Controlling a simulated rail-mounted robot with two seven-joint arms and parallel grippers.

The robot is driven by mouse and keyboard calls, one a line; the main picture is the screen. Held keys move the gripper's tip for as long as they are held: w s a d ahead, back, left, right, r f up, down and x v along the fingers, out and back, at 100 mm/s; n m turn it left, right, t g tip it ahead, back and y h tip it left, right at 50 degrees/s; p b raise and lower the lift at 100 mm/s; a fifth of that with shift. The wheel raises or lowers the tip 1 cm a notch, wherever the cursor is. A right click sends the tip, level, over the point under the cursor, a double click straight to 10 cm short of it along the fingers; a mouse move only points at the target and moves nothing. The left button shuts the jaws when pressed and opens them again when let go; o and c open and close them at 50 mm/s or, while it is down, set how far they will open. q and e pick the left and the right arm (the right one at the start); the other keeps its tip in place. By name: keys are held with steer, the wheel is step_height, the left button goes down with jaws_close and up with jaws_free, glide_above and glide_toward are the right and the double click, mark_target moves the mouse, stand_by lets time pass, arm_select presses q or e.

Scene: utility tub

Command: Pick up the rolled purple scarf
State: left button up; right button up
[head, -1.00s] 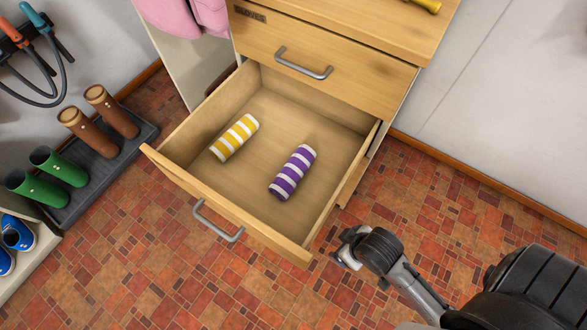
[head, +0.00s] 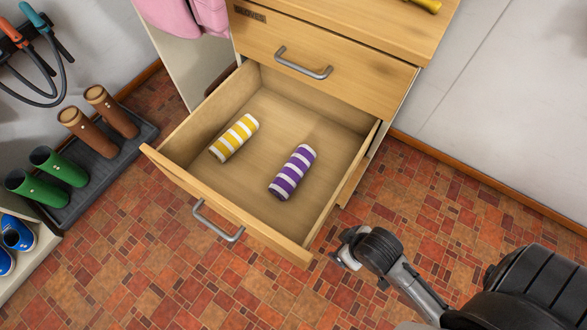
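The rolled purple scarf (head: 292,172) has white stripes and lies in the right part of the open wooden drawer (head: 215,212). A rolled yellow and white scarf (head: 234,138) lies to its left in the same drawer, apart from it. My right gripper (head: 343,255) is outside the drawer, just off its front right corner and apart from the purple scarf. It points left, and I cannot make out whether its fingers are open. My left gripper is not in view.
The drawer above (head: 322,60) is shut. The open drawer's right wall (head: 345,185) stands between my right gripper and the scarf. Brown boots (head: 95,128) and green boots (head: 50,172) stand on a dark tray at left. The tiled floor in front is clear.

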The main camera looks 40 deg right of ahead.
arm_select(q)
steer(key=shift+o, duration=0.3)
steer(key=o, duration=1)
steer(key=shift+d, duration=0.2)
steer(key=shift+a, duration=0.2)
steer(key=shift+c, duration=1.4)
